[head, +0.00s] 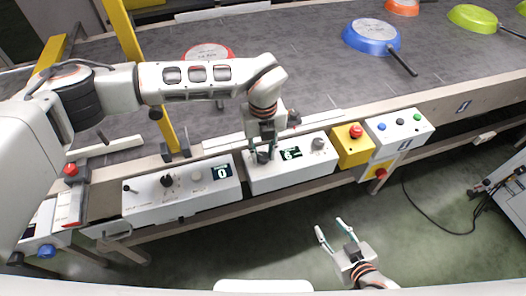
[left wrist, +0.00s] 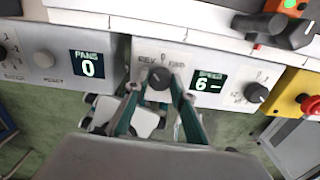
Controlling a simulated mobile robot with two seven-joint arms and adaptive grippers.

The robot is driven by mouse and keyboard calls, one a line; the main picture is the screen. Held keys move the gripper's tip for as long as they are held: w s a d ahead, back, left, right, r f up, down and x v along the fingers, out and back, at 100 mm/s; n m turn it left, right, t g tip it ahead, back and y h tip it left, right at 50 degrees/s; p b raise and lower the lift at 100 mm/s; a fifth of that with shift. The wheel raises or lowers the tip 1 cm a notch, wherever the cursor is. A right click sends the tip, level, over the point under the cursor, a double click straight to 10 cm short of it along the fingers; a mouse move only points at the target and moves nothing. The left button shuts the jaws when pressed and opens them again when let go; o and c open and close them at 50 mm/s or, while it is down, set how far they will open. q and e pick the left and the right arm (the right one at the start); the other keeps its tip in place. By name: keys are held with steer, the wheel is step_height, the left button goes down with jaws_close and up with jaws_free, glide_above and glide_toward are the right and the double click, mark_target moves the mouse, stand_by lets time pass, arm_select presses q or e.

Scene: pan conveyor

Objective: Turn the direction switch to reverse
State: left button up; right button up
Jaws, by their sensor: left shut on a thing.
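The direction switch is a dark round knob (left wrist: 158,77) on a white control box (left wrist: 205,58), under the letters REV and what looks like FWD. Its pointer direction is hard to make out. My left gripper (left wrist: 155,88) has one finger on each side of the knob and is shut on it. In the head view the left gripper (head: 263,150) reaches down to the box from above, partly hiding the knob. A display beside it (head: 291,154) reads 6. My right gripper (head: 335,237) is open and empty, over the green floor in front of the boxes.
A second box (head: 150,204) with a display reading 0 stands to the left. A yellow box with a red button (head: 356,131) and a box with several buttons (head: 399,128) are to the right. Pans, including a blue one (head: 371,37), lie upside down on the grey conveyor belt (head: 310,60).

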mark_target(263, 156)
arm_select(q)
steer(key=shift+n, duration=0.4)
steer(key=o, duration=1.1)
step_height(263, 156, up, 12)
stand_by(0.6)
